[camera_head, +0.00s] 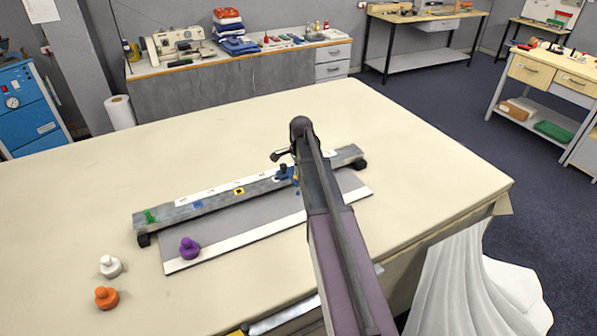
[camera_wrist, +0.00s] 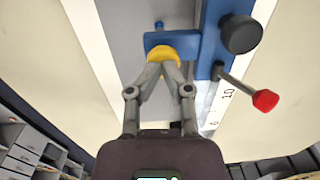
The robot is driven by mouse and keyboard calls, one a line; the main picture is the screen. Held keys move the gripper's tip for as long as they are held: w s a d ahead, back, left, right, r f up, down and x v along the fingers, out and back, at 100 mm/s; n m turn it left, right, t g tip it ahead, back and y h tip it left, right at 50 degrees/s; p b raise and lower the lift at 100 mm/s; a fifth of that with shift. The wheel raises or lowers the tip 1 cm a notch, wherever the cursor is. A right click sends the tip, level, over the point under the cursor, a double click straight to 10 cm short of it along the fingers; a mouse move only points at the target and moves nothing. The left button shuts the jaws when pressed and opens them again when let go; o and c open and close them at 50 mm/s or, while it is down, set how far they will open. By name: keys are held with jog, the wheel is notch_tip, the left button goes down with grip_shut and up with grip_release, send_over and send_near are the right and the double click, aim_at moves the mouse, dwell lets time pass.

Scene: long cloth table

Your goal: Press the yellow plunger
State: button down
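The yellow plunger (camera_wrist: 170,51) shows in the wrist view at the edge of a blue plate (camera_wrist: 171,39) on a blue fixture (camera_wrist: 211,45). My gripper (camera_wrist: 164,66) has its fingers drawn together, with the tips at the plunger and partly covering it. They look shut and hold nothing I can make out; whether they touch the plunger is unclear. In the head view my arm hides most of this spot, and only part of the blue fixture (camera_head: 286,173) shows beside it, on a long grey rail (camera_head: 220,197).
A black knob (camera_wrist: 240,33) and a red-tipped lever (camera_wrist: 265,100) stand right of the fingers. A purple knob (camera_head: 189,247) sits on the grey board (camera_head: 230,232); white (camera_head: 110,266) and orange (camera_head: 106,298) knobs stand left on the cloth table (camera_head: 420,150). The table's far side is clear.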

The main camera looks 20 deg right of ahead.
notch_tip(320, 180, up, 14)
jog(key=p, duration=1.4)
jog(key=shift+s+d, duration=0.2)
jog(key=shift+s, duration=0.15)
dwell(0.5)
jog(key=s+a+f+n+b, duration=0.5)
jog(key=s+a+n, duration=0.3)
jog(key=s+a, duration=0.2)
jog(key=s+a+f+n+b, duration=0.6)
jog(key=s+a+n, duration=0.3)
jog(key=s+a, duration=0.1)
jog(key=shift+s+a+f+n+b, duration=0.3)
jog(key=shift+s+a+b, duration=0.05)
jog(key=shift+s+a, duration=0.1)
dwell(0.9)
